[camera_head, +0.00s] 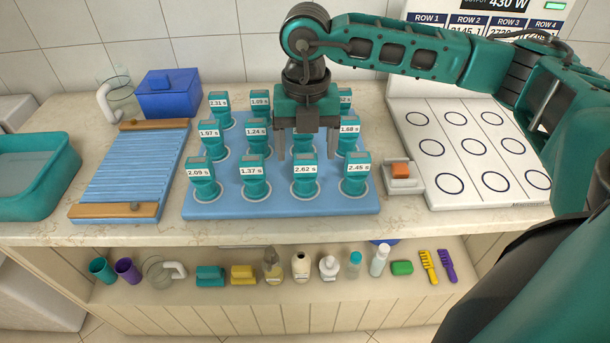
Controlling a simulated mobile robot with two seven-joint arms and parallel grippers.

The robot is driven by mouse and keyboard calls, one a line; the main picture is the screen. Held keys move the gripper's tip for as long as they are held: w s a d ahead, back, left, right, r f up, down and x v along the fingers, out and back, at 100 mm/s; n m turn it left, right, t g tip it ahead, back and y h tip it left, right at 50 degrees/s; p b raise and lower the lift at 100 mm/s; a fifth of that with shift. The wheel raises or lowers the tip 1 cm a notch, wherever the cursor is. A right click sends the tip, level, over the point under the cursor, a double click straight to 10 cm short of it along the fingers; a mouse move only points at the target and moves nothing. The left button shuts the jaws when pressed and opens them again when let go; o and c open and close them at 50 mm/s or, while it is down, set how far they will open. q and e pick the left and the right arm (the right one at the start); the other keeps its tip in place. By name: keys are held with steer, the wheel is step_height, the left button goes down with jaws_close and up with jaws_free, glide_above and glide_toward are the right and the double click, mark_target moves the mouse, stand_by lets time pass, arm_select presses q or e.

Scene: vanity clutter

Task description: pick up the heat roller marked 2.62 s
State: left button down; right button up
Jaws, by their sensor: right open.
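The heat roller marked 2.62 s (304,187) is teal with a white label and stands upright in the front row of a blue mat (330,206), third from the left. My right gripper (306,157) points down with its fingers apart, just behind and above this roller in the picture. One finger shows to each side of the roller's top. Nothing is visibly held, and I cannot tell whether the fingers touch the roller. My left gripper is not in view.
The roller marked 1.37 s (252,188) stands close on the left, and the roller marked 2.45 s (356,186) close on the right. More rollers stand behind. A white board with circles (475,165) and a small holder with an orange block (400,171) lie right.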

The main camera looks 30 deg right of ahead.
mark_target(305, 157)
step_height(305, 157, down, 5)
steer(key=shift+a+f, duration=0.1)
steer(key=shift+c, duration=0.4)
steer(key=c, duration=1.1)
